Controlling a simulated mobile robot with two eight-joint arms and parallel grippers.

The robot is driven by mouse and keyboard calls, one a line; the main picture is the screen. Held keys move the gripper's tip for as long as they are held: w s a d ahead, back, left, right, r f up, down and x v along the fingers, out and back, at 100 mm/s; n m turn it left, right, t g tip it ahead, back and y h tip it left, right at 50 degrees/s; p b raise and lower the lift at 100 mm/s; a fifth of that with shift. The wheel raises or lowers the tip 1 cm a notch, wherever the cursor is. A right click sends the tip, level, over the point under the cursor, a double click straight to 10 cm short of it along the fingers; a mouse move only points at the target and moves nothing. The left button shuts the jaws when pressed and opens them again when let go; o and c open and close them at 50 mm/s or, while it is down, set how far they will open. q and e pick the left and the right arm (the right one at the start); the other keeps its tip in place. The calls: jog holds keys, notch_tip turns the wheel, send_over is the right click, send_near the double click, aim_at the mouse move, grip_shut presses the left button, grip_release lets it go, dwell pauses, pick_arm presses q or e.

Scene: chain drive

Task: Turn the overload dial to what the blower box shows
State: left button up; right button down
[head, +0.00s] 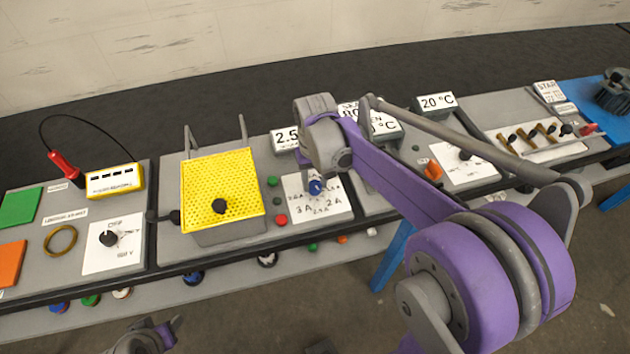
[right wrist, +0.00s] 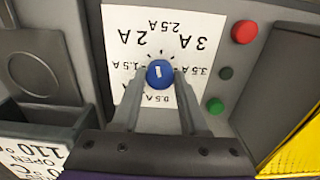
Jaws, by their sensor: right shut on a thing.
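The overload dial is a blue knob (right wrist: 160,74) with a short white mark, on a white plate (right wrist: 190,22) lettered in amperes. In the right wrist view the mark runs nearly up and down, tilted slightly left at its top; I cannot tell which end points. My right gripper (right wrist: 161,80) is shut on the knob, a finger on each side. The knob also shows in the head view (head: 316,187), below my right wrist. A sign reading "2.5" (head: 285,139) stands behind the plate, its right part hidden by my wrist. A part of my left arm shows at the bottom left.
A yellow perforated box (head: 222,180) with a black knob stands left of the dial. Red (right wrist: 244,32) and green (right wrist: 215,105) buttons sit beside the plate. A "20 °C" sign (head: 436,102) and another dial plate (head: 466,160) are to the right.

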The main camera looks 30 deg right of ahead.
aim_at(315, 185)
jog(key=shift+m, duration=1.3)
jog(key=shift+c, duration=2.2)
grip_release()
notch_tip(315, 185, up, 11)
jog(key=shift+p, duration=0.3)
jog(key=shift+f, duration=0.1)
